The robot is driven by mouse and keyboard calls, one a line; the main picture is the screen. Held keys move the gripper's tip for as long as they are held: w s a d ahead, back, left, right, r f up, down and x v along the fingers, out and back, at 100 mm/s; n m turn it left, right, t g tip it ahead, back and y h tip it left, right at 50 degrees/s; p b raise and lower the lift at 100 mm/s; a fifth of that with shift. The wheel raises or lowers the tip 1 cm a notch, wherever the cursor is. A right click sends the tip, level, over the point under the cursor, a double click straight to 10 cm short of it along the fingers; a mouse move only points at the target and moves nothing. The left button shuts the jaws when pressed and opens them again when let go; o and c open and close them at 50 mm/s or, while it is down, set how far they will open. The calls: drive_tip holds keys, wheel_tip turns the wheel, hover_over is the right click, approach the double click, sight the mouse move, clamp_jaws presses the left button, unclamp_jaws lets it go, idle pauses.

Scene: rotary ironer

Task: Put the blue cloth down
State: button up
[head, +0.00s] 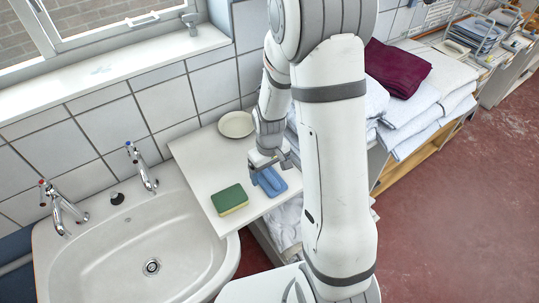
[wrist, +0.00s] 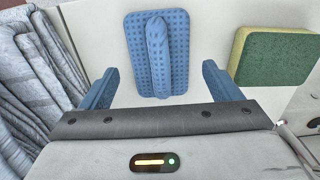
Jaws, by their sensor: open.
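The blue cloth (head: 270,181) lies on the white counter (head: 206,157) beside the sink. It also shows in the wrist view (wrist: 157,80) as a flat dotted square with a raised ridge or fold along its middle. My gripper (wrist: 158,85) is open, with its two blue fingers apart, one at each side below the cloth in the wrist view. The fingers do not touch the cloth in that view. In the head view my gripper (head: 272,162) is right at the cloth and partly covers it.
A green and yellow sponge (head: 230,199) lies near the cloth, also in the wrist view (wrist: 275,60). A pale plate (head: 236,124) sits at the counter's back. The sink (head: 140,250) is to the left. Stacked towels (head: 415,100) and a maroon cloth (head: 397,67) stand to the right.

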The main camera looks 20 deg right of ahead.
sight(269, 175)
wheel_tip(269, 175, up, 11)
drive_tip(key=s+r+m+t, duration=0.3)
drive_tip(key=s+r, duration=0.9)
drive_tip(key=s, duration=0.3)
drive_tip(key=shift+m+b, duration=0.3)
drive_tip(key=shift+b, duration=0.05)
drive_tip(key=shift+o, duration=0.5)
